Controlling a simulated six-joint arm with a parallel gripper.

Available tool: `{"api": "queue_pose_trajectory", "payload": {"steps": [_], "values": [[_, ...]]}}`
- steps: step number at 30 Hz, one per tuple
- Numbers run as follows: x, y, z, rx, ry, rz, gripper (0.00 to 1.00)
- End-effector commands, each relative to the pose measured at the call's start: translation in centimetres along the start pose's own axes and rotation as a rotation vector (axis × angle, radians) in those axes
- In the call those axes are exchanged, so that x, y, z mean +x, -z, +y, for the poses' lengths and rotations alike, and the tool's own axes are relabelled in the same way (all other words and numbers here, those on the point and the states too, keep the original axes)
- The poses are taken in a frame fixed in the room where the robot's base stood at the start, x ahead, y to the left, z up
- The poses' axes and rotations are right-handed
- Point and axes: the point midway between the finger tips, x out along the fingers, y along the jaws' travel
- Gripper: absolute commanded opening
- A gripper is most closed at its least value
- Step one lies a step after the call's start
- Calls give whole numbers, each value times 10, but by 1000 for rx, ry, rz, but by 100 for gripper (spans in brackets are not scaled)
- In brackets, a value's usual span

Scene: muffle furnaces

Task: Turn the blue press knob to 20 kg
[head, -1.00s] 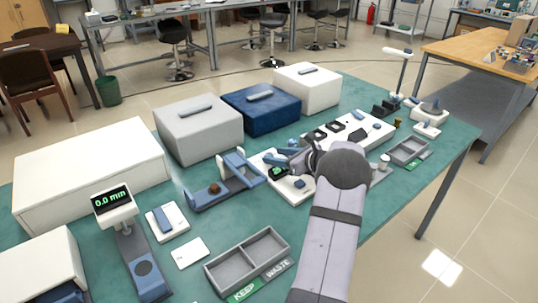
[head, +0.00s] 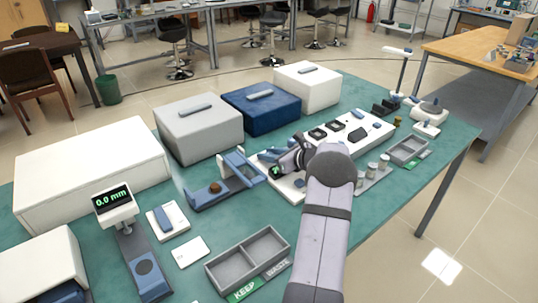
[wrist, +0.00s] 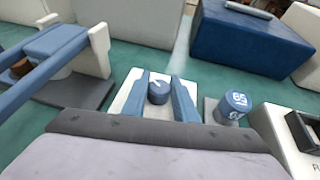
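In the head view my gripper (head: 273,157) is over the white press base (head: 289,190), beside a small dark display (head: 275,171) with green digits too small to read. My arm hides part of the press there.
A blue frame with a brown piece (head: 215,188) stands left of the press. A white panel with dark squares (head: 352,131) lies to the right. Blue (head: 262,107) and grey (head: 199,128) boxes stand behind. A blue round piece with white marks (wrist: 235,104) is right of the knob.

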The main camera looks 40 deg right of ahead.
Motion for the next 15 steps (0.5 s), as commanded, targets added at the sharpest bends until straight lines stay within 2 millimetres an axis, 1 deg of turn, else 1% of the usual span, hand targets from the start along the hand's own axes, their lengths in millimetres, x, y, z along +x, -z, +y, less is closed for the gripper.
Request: {"api": "queue_pose_trajectory", "payload": {"steps": [5, 15], "values": [[1, 1, 0, 9, 27, -2, 4], [4, 3, 0, 85, 220, -6, 4]]}}
